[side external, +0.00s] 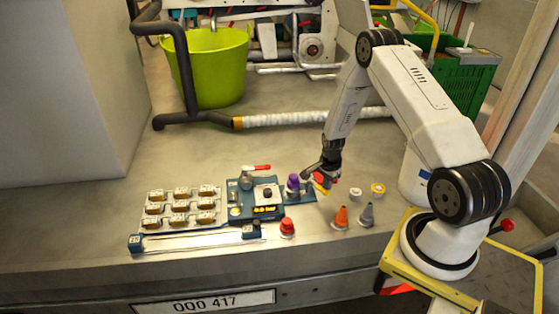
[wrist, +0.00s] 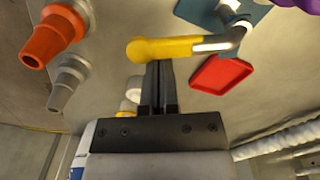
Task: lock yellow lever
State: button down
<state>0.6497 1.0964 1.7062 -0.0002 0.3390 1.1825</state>
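The yellow lever (wrist: 165,48) lies across the upper middle of the wrist view. Its rounded yellow end is at the left and a bare metal rod (wrist: 215,43) runs right to a bent grey fitting on a blue base plate (wrist: 255,14). My gripper (wrist: 158,72) has its two dark fingers close together, apparently shut. The fingertips meet the lower edge of the yellow handle in the picture; I cannot tell whether they touch it. In the side external view my gripper (side external: 322,177) is low over the bench, and the lever (side external: 320,188) shows just below it, partly hidden.
An orange cone (side external: 341,217) and a grey cone (side external: 367,214) stand close by. A red flat piece (wrist: 221,75) lies beside the lever. A purple knob (side external: 293,183) and a red button (side external: 287,227) are to the left. A green bucket (side external: 217,70) stands behind.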

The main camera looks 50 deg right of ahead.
jog(key=shift+w+a, duration=0.2)
jog(key=shift+a, duration=1.05)
jog(key=shift+w+a, duration=0.25)
jog(key=shift+a, duration=0.1)
jog(key=shift+s+d, duration=0.3)
jog(key=shift+d, duration=0.05)
jog(key=shift+r, duration=0.15)
notch_tip(320, 180, up, 10)
dwell(0.7)
dwell(1.1)
